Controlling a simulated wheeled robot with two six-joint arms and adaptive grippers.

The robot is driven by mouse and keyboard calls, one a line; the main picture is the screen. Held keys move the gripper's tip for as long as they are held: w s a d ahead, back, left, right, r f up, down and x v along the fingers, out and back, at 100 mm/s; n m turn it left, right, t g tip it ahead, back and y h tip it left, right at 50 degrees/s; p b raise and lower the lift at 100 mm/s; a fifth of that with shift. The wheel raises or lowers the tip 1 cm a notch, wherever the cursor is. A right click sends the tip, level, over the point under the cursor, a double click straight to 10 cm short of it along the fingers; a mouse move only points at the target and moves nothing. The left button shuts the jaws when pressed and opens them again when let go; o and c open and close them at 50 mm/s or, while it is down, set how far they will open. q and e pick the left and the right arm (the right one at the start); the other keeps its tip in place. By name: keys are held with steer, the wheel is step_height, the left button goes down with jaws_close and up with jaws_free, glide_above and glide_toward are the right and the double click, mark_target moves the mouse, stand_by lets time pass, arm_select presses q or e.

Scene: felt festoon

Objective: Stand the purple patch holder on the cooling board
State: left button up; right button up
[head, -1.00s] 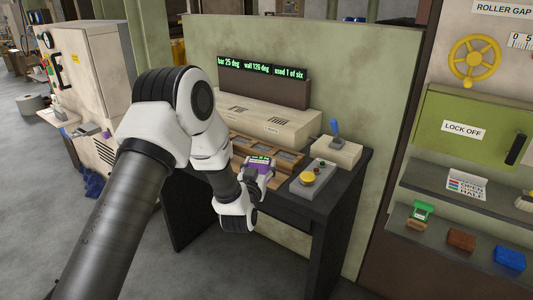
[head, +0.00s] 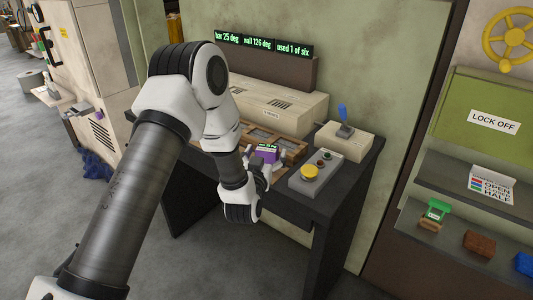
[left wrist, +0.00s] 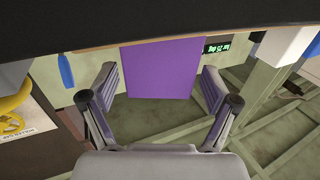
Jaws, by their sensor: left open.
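The purple patch holder (head: 268,153), with a small lit green label on top, is upright at the front of the brown wooden board with dark panels (head: 291,148), which looks like the cooling board. Its base is partly hidden by my gripper, so I cannot tell how it rests. My left gripper (head: 262,169) is just in front of it. In the left wrist view the holder's flat purple face (left wrist: 160,68) is between the two open fingers (left wrist: 159,78), with a gap on both sides. My right gripper is not in view.
A grey control box with a yellow button (head: 310,173) is right of the gripper. A cream box with a blue lever (head: 345,132) stands behind it. A long cream machine (head: 278,103) is behind the board. Shelves with a green-topped stamp (head: 434,213) are at the far right.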

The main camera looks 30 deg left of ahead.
arm_select(q)
steer(key=shift+w+f, duration=0.15)
steer(key=b+v, duration=0.2)
steer(key=v, duration=1)
steer(key=s+d+f+m+g+h, duration=0.1)
steer(key=s+d+f+g, duration=0.15)
steer(key=f, duration=0.55)
steer(key=s+d+f+g+h, duration=0.1)
steer(key=s+f+g+h, duration=0.1)
steer(key=s+f+g, duration=0.35)
steer(key=s+d+f+m+g+h, duration=0.1)
steer(key=d+f, duration=0.1)
steer(key=f, duration=0.7)
steer(key=s+d+f+g+h, duration=0.1)
steer(key=s+f+g, duration=0.3)
steer(key=s, duration=0.4)
steer(key=s+d+f+m+g+h, duration=0.1)
steer(key=s+f+g, duration=0.3)
steer(key=s, duration=0.5)
steer(key=shift+d+f, duration=0.5)
steer(key=shift+f, duration=0.35)
